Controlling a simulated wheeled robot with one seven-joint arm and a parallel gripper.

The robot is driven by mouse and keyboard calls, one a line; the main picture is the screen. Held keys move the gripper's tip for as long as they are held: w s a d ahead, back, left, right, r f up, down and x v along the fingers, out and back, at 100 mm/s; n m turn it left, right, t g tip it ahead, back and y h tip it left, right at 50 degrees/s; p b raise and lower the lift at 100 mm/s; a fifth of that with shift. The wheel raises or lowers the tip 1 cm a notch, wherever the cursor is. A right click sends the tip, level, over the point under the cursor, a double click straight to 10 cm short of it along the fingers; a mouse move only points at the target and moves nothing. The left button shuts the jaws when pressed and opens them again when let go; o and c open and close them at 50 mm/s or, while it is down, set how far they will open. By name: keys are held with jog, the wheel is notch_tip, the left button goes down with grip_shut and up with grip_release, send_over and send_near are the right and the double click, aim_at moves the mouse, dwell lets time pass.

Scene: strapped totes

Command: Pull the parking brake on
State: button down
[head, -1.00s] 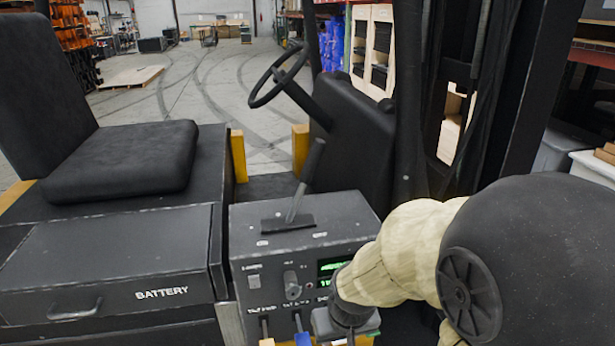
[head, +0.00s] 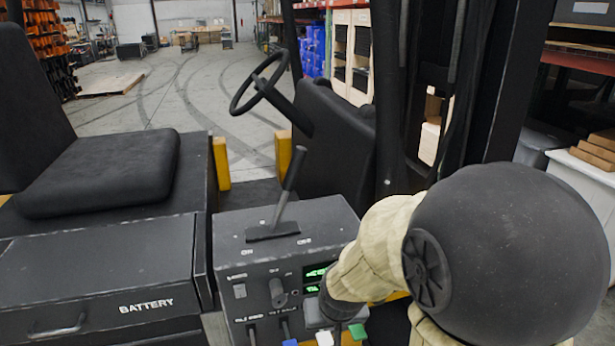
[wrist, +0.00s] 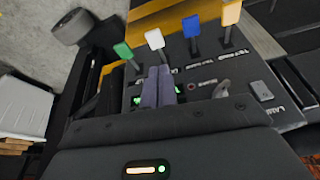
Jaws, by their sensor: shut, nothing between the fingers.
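The parking brake lever (head: 288,190) is a black handle standing in a slotted plate on top of the grey console (head: 330,215). It leans toward the right, the side of the OFF label (head: 304,241); the ON label (head: 247,252) is on the left. My gripper sits low at the right front of the console, below and apart from the lever, mostly hidden by my arm in the head view. In the wrist view my gripper's fingers (wrist: 158,76) are shut and empty, in front of the console's front panel. The brake lever cannot be made out in the wrist view.
Green (wrist: 123,50), white (wrist: 154,39), blue (wrist: 191,26) and yellow (wrist: 231,13) paddle levers stick out near my fingers. A knob (head: 278,293) and switch (head: 239,290) are on the panel. The seat (head: 105,170) is left; the steering wheel (head: 262,82) is behind.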

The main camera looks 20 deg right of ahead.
jog(key=w+d+r+m+t+y+p, duration=0.1)
jog(key=w+d+r+m+t, duration=0.2)
jog(key=w+r+t, duration=0.1)
jog(key=w+d+r+m+t+y+p, duration=0.2)
jog(key=w+d+r+m+t, duration=0.2)
jog(key=w, duration=0.3)
jog(key=w+d+r+m+t+y+p, duration=0.2)
jog(key=w+d+r+m+t, duration=0.1)
jog(key=w+r+m, duration=0.1)
jog(key=shift+w+d+r+t, duration=0.1)
jog(key=shift+w+r+t, duration=0.1)
jog(key=shift+w+r, duration=0.35)
jog(key=shift+w+d+r+t, duration=0.1)
jog(key=shift+w+r+t, duration=0.15)
jog(key=shift+r, duration=0.4)
jog(key=s+r+m+y, duration=0.1)
jog(key=y, duration=0.1)
jog(key=s+d+r+m+t+y, duration=0.1)
jog(key=y, duration=0.1)
jog(key=s+r+m+y, duration=0.1)
jog(key=r, duration=0.1)
jog(key=shift+s+d+t+y+p, duration=0.2)
jog(key=shift+t+y+p, duration=0.1)
jog(key=shift+y, duration=0.1)
